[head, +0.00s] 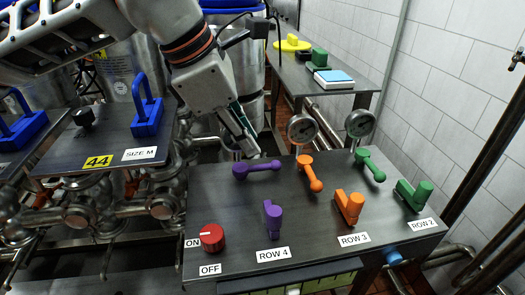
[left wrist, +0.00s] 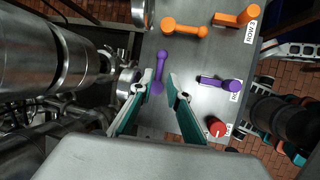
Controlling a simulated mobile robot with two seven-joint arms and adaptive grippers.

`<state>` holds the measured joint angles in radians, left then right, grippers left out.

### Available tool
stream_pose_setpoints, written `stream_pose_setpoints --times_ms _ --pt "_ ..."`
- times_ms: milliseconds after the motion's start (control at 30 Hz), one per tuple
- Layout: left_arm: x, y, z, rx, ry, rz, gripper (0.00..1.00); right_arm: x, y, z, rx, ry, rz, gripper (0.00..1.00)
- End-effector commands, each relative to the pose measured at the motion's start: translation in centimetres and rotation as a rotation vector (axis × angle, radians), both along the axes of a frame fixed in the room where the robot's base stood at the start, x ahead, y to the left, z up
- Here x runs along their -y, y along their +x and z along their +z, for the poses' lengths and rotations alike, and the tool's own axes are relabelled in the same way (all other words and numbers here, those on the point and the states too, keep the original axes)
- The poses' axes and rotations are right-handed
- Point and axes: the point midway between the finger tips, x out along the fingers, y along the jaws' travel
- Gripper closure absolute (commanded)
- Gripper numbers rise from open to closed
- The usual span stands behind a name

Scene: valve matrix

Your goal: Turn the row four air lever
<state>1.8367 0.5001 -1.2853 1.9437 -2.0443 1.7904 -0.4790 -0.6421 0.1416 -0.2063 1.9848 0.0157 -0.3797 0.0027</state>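Two purple levers stand in the ROW 4 column of the dark panel (head: 325,215). The back one, a thin bar with round ends (head: 257,168), lies roughly crosswise. The front one, a block-shaped handle (head: 272,218), stands above the ROW 4 label (head: 273,254). Nothing in view marks which lever is for air. My left gripper (head: 248,155) is just above and behind the back purple lever. In the left wrist view my gripper (left wrist: 156,84) is open, and the back purple lever (left wrist: 161,68) shows between its fingertips. I cannot tell whether they touch. My right gripper is out of view.
Orange levers (head: 311,174) of ROW 3 and green levers (head: 369,164) of ROW 2 stand to the right. A red ON/OFF knob (head: 212,237) is at the front left. Gauges (head: 302,129) rise behind the panel. A side panel with blue handles (head: 147,106) is at left.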

Motion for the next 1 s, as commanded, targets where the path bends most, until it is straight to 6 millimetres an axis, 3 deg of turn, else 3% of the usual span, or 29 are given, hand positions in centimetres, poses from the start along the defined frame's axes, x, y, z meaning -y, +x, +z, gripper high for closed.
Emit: stream_pose_setpoints --times_ms 200,400,800,900,1000 --pt "1.2 0.8 -3.4 -0.006 0.001 -0.001 0.84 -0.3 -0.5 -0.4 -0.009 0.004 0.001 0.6" --pt "2.0 1.4 -5.5 -0.005 0.0 -0.002 0.84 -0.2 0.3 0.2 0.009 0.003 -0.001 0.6" --pt "2.3 1.6 -6.1 -0.002 0.0 0.0 0.84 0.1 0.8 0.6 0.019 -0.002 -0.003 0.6" --pt "2.3 1.6 -6.1 -0.002 0.0 0.0 1.0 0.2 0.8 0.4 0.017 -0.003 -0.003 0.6" --pt "2.3 1.6 -6.1 -0.002 0.0 0.0 1.0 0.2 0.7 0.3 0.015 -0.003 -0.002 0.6"
